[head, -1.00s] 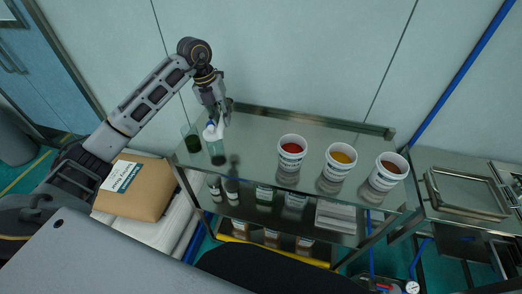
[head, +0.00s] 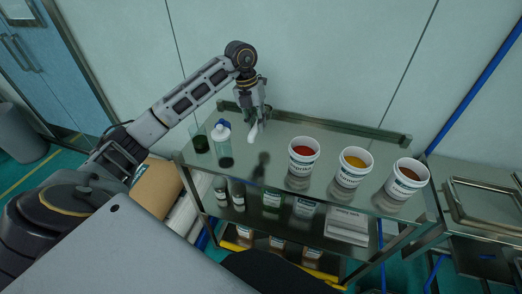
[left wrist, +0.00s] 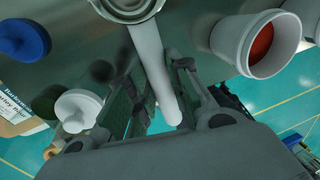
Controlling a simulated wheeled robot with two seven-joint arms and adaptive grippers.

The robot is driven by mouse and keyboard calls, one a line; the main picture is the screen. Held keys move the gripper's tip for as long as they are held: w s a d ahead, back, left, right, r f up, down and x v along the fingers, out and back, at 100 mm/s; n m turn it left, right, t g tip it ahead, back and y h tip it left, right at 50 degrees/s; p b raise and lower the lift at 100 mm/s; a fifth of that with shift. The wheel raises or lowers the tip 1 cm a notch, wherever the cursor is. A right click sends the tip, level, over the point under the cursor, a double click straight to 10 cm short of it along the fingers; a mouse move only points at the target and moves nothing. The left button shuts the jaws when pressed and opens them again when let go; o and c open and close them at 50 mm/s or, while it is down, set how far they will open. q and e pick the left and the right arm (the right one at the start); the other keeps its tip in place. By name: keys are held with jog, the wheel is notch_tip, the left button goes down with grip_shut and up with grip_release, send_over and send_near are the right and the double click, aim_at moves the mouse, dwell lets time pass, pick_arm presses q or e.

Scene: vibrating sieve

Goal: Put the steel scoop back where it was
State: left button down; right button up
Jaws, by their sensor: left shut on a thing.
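My left gripper (head: 256,118) is above the back left part of the steel cart's top shelf. It is shut on the steel scoop (head: 252,134), whose pale end shows below the fingers in the head view. In the left wrist view the scoop's light grey handle (left wrist: 152,65) runs between the fingers (left wrist: 160,105), with a rounded metal part at the top edge of the picture. Whether the scoop touches the shelf I cannot tell. My right gripper is not in view.
White tubs of red (head: 303,160), yellow (head: 353,167) and brown (head: 407,178) powder stand to the right. A raised rail (head: 330,127) runs along the back.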

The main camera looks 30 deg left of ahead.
pick_arm(q)
jog(key=shift+f, duration=0.1)
send_over(259, 152)
jog(key=shift+a+f+p, duration=0.2)
jog(key=shift+f, duration=1.35)
jog(key=shift+a+f+p, duration=0.2)
jog(key=shift+f, duration=1.3)
jog(key=shift+f, duration=0.1)
jog(key=shift+f, duration=1.75)
jog(key=shift+f, duration=0.2)
jog(key=c, duration=1.3)
grip_release()
